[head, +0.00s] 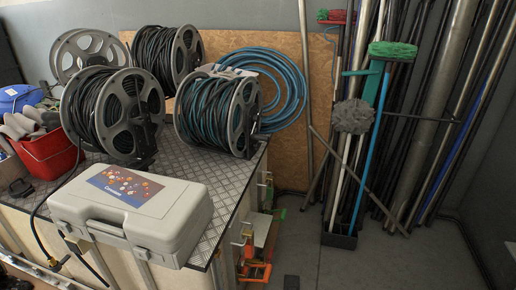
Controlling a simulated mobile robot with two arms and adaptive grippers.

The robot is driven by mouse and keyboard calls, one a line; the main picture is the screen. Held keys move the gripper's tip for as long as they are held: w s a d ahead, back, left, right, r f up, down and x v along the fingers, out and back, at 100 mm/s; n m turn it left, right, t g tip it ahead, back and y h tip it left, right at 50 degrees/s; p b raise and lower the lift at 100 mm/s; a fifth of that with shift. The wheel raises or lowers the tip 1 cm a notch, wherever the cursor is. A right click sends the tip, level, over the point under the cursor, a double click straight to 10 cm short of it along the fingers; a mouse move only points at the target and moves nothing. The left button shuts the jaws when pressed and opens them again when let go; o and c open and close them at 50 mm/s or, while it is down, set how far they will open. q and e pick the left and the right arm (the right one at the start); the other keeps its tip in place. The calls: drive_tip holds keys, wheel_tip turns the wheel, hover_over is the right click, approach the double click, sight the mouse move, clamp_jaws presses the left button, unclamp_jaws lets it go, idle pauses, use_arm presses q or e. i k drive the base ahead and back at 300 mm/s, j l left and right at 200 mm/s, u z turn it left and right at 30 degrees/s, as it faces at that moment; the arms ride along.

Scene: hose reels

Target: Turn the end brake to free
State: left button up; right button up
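Several hose reels stand on the metal-topped bench (222,215). The nearest-right reel (243,118) holds dark and teal hose; a small dark fitting (262,137) shows at its right side. The front-left reel (149,97) holds black hose, with a dark bracket (146,158) at its lower right. Another black-hose reel (189,52) stands behind, and a grey reel (62,60) is partly hidden at the back left. I cannot make out which part is the end brake or how it is set. Neither of my grippers is in view.
A closed grey case (185,212) lies at the bench's front. A red bucket (48,158) with grey items stands left. Brooms and poles (358,150) lean on the right. Clamps (256,270) hang at the bench's right side. The floor (400,265) at right is clear.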

sight(258, 145)
drive_tip(key=u, duration=0.3)
drive_tip(key=i+l+u, duration=0.65)
drive_tip(key=l+u, duration=0.2)
drive_tip(key=l, duration=0.15)
